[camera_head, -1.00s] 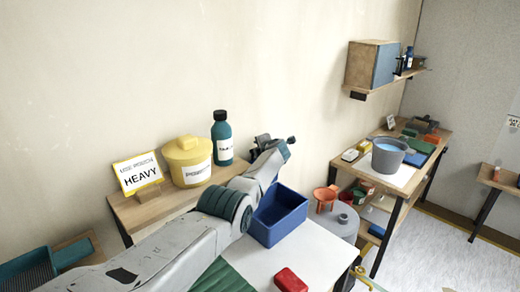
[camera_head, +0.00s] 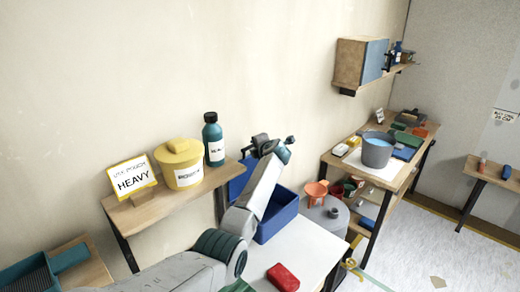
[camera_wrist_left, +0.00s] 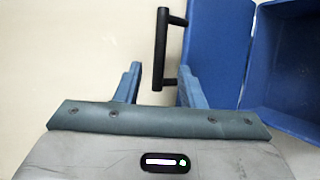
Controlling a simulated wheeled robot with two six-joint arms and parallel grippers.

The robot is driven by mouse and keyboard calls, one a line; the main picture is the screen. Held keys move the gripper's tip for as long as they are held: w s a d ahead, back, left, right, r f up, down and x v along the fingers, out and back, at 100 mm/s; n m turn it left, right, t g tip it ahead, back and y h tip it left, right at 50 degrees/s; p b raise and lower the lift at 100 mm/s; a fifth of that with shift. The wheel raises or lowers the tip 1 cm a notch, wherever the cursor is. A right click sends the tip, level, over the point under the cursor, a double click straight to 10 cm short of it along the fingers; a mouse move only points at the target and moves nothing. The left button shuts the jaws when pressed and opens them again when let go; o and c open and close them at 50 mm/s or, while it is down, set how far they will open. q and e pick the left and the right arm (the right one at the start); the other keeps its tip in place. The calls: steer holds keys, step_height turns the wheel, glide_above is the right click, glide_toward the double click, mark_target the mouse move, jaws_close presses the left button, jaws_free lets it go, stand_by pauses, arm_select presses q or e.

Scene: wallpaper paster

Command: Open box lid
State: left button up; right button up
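A blue box (camera_head: 276,222) stands open on the white-topped table, and its inside shows. Its blue lid (camera_head: 238,181) is raised on the wall side, partly hidden behind my left arm. In the left wrist view the lid (camera_wrist_left: 222,45) stands beside the open box (camera_wrist_left: 292,65), with a black bar handle (camera_wrist_left: 160,50) on its outer face. My left gripper (camera_head: 275,147) is above the lid's upper area. In the left wrist view its two fingers (camera_wrist_left: 160,88) are apart, with the handle's lower end between them and gaps showing on both sides. My right gripper is not in view.
A red block (camera_head: 283,277) lies on the white table (camera_head: 315,246) before the box. A wall shelf (camera_head: 200,188) holds a yellow pot (camera_head: 182,165), a teal bottle (camera_head: 213,140) and a "HEAVY" sign (camera_head: 132,178). A round grey stand (camera_head: 325,214) is right of the box.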

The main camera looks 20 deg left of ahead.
arm_select(q)
steer(key=shift+b+v, duration=0.45)
steer(key=shift+v, duration=1.55)
steer(key=shift+s+f, duration=0.1)
